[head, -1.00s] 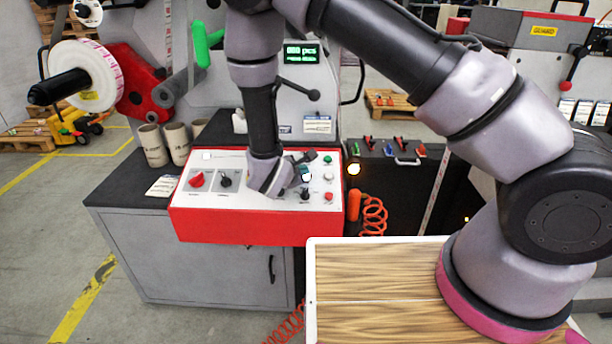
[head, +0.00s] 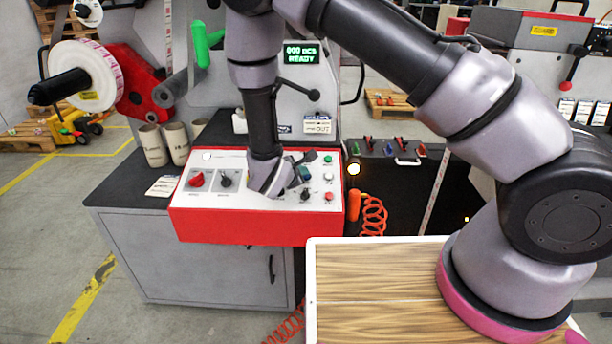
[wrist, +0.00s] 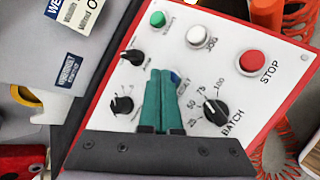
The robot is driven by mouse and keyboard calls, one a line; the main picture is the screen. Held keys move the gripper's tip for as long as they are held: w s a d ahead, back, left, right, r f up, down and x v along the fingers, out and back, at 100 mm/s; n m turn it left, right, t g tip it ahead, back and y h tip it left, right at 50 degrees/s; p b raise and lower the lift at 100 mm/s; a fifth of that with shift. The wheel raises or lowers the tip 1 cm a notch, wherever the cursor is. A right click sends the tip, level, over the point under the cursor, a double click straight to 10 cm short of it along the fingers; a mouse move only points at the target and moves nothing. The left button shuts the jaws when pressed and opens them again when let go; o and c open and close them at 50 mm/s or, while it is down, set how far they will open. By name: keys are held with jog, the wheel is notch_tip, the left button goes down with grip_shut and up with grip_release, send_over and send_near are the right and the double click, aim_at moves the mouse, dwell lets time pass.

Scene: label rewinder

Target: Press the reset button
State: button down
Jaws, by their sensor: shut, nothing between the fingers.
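The control panel (head: 235,215) is a red box with a white sloped top on the grey cabinet. My gripper (wrist: 164,78) is shut and empty, its teal fingers pressed together over the panel between the dark knobs and the BATCH dial. In the head view my gripper (head: 305,174) is at the panel's right part, partly behind my wrist. The display (head: 301,53) reads "000 pcs READY".
Close by are the green button (wrist: 157,19), white JOG button (wrist: 196,37), red STOP button (wrist: 253,62) and BATCH dial (wrist: 216,111). A red knob (head: 197,179) is at the panel's left. A wooden-topped surface (head: 370,280) lies in front, right of the panel.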

jog(key=shift+s+r, duration=0.2)
jog(key=shift+r, duration=0.4)
jog(key=shift+r, duration=0.15)
jog(key=shift+s+r, duration=0.2)
jog(key=shift+r, duration=0.55)
jog(key=shift+s+r, duration=0.25)
jog(key=shift+r, duration=0.55)
jog(key=shift+s+r, duration=0.2)
jog(key=shift+r, duration=0.55)
jog(key=s+d+r+m+g+h, duration=0.25)
jog(key=d+r+m+g, duration=0.45)
jog(key=d+r+m, duration=0.95)
jog(key=s+d+r+m+t+y, duration=0.1)
jog(key=s+d+r+m+y, duration=0.3)
jog(key=s+r, duration=0.3)
jog(key=s+d+r+m+t+y, duration=0.2)
jog(key=s+d+r+m+y, duration=0.3)
jog(key=s+r, duration=0.3)
notch_tip(320, 180, up, 4)
jog(key=shift+s+f, duration=0.1)
jog(key=shift+s, duration=0.2)
jog(key=shift+d, duration=0.1)
